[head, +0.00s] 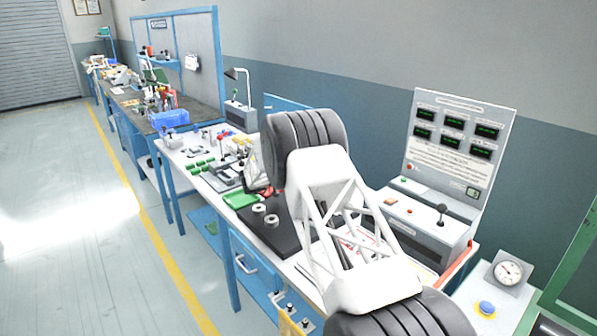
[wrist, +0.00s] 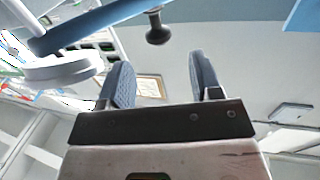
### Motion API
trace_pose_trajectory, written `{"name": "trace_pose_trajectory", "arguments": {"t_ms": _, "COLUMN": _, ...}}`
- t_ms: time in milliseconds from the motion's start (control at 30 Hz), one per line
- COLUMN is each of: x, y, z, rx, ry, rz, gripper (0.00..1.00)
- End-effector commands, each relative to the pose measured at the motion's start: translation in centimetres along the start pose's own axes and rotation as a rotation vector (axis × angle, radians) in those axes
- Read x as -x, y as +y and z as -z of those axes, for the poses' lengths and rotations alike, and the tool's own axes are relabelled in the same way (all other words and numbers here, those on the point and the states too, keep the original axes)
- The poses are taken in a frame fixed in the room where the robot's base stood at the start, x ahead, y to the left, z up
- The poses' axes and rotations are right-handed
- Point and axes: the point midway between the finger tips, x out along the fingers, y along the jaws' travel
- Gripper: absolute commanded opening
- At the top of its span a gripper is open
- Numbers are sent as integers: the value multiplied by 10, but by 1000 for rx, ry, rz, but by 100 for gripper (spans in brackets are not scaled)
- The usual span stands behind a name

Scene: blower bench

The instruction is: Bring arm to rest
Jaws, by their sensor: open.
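My gripper (wrist: 159,62) shows in the wrist view with its two grey padded fingers spread apart. Nothing is held between them. Beyond the fingers are a pale surface and a small framed panel, well apart from the pads. In the head view my white lattice arm link and dark ribbed joints reach from the bottom up over the bench, and I cannot make out the gripper there. My arm hides part of the bench and the dark mat (head: 272,236).
A control panel (head: 455,140) with green displays stands right of my arm, with a black-knobbed lever (head: 441,212) in front. A gauge (head: 509,271) and blue button (head: 487,307) are at lower right. A green tray (head: 241,200) and small parts (head: 271,220) lie left. Floor at left is clear.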

Motion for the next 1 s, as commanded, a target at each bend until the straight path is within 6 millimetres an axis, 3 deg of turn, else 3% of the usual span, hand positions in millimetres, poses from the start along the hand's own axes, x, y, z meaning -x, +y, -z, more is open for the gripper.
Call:
{"name": "trace_pose_trajectory", "arguments": {"t_ms": 267, "x": -1, "y": 0, "z": 1, "rx": -1, "ry": 0, "rz": 2, "gripper": 59}}
{"name": "trace_pose_trajectory", "arguments": {"t_ms": 467, "x": -7, "y": 2, "z": 14, "rx": -14, "ry": -5, "rz": 32, "gripper": 59}}
{"name": "trace_pose_trajectory", "arguments": {"t_ms": 667, "x": -20, "y": 7, "z": 47, "rx": -50, "ry": -16, "rz": 117, "gripper": 59}}
{"name": "trace_pose_trajectory", "arguments": {"t_ms": 1000, "x": -46, "y": 30, "z": 125, "rx": -116, "ry": -60, "rz": 339, "gripper": 59}}
